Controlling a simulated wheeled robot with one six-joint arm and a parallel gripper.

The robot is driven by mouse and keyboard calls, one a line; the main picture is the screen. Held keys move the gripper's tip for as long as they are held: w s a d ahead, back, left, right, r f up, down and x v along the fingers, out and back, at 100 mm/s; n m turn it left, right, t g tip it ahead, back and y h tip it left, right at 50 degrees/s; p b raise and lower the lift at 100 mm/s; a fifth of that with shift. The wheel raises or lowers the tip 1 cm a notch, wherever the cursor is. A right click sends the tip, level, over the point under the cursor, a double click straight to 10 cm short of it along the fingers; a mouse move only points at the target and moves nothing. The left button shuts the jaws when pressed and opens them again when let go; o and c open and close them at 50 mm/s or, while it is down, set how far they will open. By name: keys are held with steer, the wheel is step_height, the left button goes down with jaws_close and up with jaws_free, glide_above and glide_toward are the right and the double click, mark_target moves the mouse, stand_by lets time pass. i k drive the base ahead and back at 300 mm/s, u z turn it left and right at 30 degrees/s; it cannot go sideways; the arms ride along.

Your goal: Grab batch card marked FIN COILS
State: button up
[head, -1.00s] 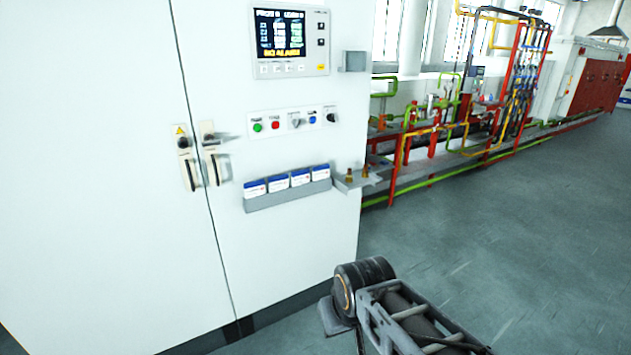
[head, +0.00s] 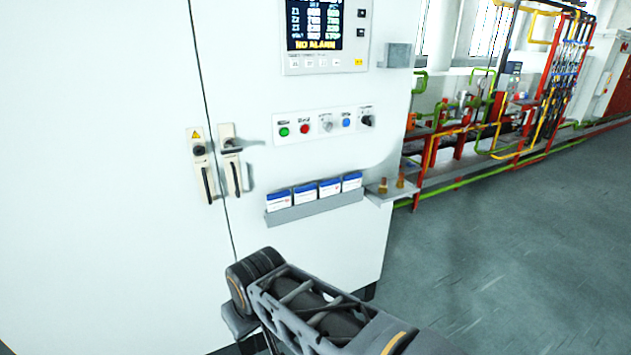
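Several white batch cards with blue top bands stand side by side in a grey rack (head: 315,209) on the white cabinet front. From left to right they are the first card (head: 278,201), the second card (head: 305,194), the third card (head: 330,188) and the fourth card (head: 352,182). Their print is too small to read, so I cannot tell which one says FIN COILS. My arm reaches in from the lower right, below the rack and apart from it. My gripper is not visible in this view.
Cabinet handles (head: 232,172) stick out left of the rack. A button row (head: 325,124) and a display panel (head: 318,32) sit above it. A small shelf (head: 388,195) with two brass-coloured pieces juts out at the right. Open floor (head: 500,250) lies to the right.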

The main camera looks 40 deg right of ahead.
mark_target(352, 181)
steer(key=z, duration=0.05)
steer(key=i, duration=0.75)
steer(key=z, duration=1.05)
steer(key=i, duration=0.65)
steer(key=z, duration=0.8)
